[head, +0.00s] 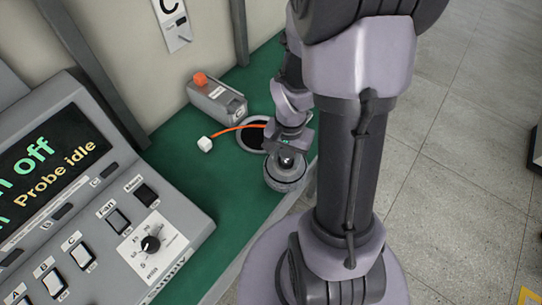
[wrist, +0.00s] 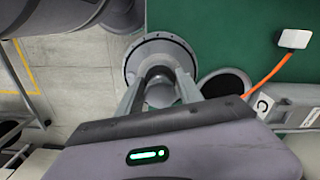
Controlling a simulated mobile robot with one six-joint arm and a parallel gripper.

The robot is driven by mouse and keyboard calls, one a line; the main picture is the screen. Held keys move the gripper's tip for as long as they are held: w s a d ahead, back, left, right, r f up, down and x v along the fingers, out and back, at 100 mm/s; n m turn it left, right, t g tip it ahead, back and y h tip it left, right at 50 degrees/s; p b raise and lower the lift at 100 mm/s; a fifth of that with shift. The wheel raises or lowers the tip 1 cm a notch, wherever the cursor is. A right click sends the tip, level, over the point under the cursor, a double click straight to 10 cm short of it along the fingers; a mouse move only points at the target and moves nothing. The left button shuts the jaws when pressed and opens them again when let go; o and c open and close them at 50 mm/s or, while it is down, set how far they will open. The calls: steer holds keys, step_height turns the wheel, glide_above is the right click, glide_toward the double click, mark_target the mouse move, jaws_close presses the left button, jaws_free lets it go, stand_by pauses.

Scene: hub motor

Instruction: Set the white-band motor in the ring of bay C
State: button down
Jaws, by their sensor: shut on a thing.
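The motor (wrist: 162,50), a round grey wheel-like part, is held between the two fingers of my gripper (wrist: 160,78). In the head view the motor (head: 285,183) hangs below my gripper (head: 285,160), near the right edge of the green top. I cannot make out a white band on it. The ring of bay C (head: 247,138), a pale rim around a dark round area, is just behind and left of the motor, partly hidden by my arm. In the wrist view the ring (wrist: 246,80) is to the right of the motor, apart from it.
A grey box marked C (head: 217,100) with an orange knob stands behind the ring. An orange cable (head: 232,128) with a white plug (head: 205,144) lies left of the ring. A control console (head: 95,200) fills the left; its screen reads "Probe idle". The green top (head: 190,180) between is clear.

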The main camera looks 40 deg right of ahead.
steer(key=r+p, duration=0.2)
steer(key=r, duration=0.1)
steer(key=r+p, duration=0.3)
steer(key=a+r+p, duration=0.1)
steer(key=r+p, duration=0.1)
steer(key=r, duration=0.2)
steer(key=shift+w+p, duration=0.3)
steer(key=shift+p, duration=0.1)
steer(key=shift+d, duration=0.1)
steer(key=w+d+p, duration=0.1)
steer(key=w+d, duration=0.1)
steer(key=w, duration=0.7)
steer(key=w+d+p, duration=0.2)
steer(key=w, duration=0.8)
steer(key=shift+d, duration=0.1)
step_height(320, 180, down, 11)
steer(key=b, duration=0.8)
steer(key=shift+b, duration=0.4)
steer(key=shift+f+b, duration=0.6)
steer(key=shift+f, duration=0.15)
